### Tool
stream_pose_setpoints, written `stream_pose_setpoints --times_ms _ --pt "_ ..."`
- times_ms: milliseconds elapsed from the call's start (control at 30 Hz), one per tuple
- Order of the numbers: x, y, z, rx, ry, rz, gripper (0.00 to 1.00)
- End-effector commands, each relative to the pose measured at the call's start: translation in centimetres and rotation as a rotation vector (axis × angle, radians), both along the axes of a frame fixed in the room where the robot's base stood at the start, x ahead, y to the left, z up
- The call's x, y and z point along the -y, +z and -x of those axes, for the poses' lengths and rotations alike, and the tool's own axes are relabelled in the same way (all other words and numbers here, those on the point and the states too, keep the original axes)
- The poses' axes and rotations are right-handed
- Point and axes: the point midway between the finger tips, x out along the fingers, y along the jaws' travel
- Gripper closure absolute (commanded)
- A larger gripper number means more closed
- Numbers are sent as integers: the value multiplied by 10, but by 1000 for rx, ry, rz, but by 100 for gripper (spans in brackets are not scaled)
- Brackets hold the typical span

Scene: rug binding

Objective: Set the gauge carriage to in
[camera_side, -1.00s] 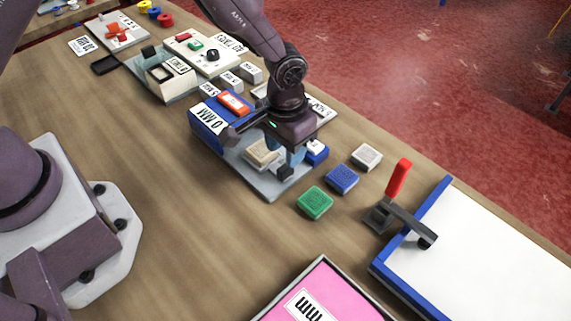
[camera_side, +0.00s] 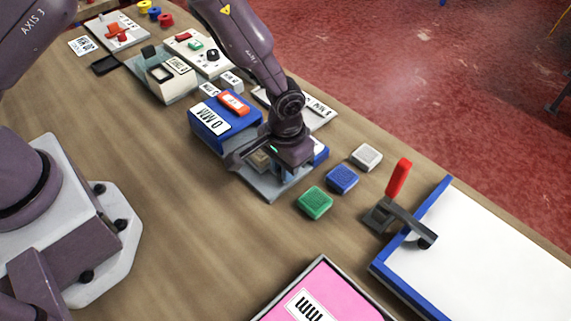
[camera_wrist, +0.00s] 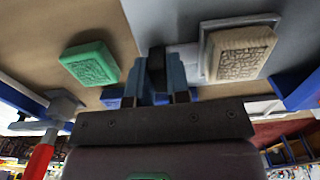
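The gauge is a blue housing (camera_side: 230,120) with a "0 MM" label and an orange-red block on top. Its grey base plate (camera_side: 268,188) extends toward the front right. A beige textured block (camera_wrist: 240,52) rests on a pale plate there; in the side view my gripper mostly covers it. My gripper (camera_side: 284,172) is low over the plate's front end, fingers down. In the wrist view its fingers (camera_wrist: 161,88) are close together at a dark upright piece (camera_wrist: 157,62), perhaps the carriage's knob. I cannot tell whether they grip it or stand around it.
Green (camera_side: 315,203), blue (camera_side: 342,179) and grey (camera_side: 367,157) blocks lie right of the gauge. A red-handled clamp (camera_side: 398,180) stands by a blue-edged white board (camera_side: 490,265). A pink tray (camera_side: 325,290) is in front. Bare wood lies left of the gauge.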

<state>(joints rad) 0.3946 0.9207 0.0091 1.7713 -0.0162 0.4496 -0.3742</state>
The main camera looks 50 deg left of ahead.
Motion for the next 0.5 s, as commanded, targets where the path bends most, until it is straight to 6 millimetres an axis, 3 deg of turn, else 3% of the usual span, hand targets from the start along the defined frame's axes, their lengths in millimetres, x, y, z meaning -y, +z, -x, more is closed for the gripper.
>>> stream_pose_setpoints --times_ms 167,500 --pt "-9 0 0 -1 3 0 100" --pt "-89 0 0 -1 8 -1 100"
